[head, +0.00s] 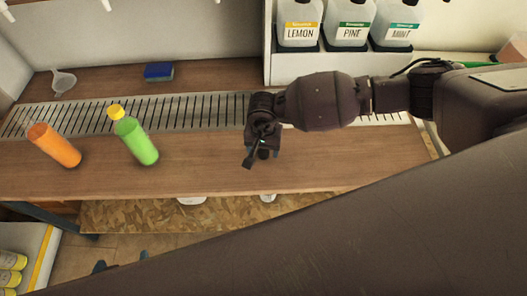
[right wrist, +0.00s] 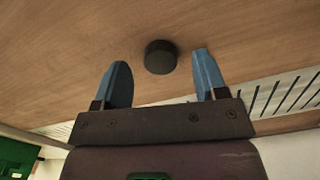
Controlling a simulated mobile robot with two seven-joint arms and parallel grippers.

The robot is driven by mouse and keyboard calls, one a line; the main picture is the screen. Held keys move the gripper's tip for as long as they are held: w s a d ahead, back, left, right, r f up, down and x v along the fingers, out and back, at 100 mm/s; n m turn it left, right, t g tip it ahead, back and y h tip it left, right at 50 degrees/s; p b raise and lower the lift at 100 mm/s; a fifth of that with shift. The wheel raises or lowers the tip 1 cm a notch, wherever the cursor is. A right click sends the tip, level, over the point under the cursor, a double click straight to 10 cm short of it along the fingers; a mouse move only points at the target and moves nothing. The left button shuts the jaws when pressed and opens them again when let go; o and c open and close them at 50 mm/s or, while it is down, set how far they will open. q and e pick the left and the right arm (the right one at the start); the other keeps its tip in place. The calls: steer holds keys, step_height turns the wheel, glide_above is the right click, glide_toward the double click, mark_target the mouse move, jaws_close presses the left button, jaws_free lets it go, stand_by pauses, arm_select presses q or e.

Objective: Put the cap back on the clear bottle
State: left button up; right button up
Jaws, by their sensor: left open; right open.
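A small round black cap (right wrist: 160,57) lies on the wooden worktop, between and just beyond the two blue fingertips in the right wrist view. My right gripper (right wrist: 158,75) is open and empty there, with the cap not gripped. In the head view my right gripper (head: 257,158) is low over the front part of the worktop, and a dark round shape beside it looks like the cap (head: 264,154). I see no small clear bottle. The orange bottle (head: 55,146) and green bottle (head: 137,142) at the left are coloured. My left gripper is not in view.
A yellow piece (head: 116,111) is at the green bottle's top. Translucent LEMON (head: 299,24), PINE (head: 348,24) and MINT (head: 399,24) jugs stand at the back, their tops cut off. A blue sponge (head: 159,71) and funnel (head: 63,81) lie behind the slotted drain strip (head: 195,108).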

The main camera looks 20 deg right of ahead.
steer(key=shift+f, duration=0.9)
steer(key=c, duration=1)
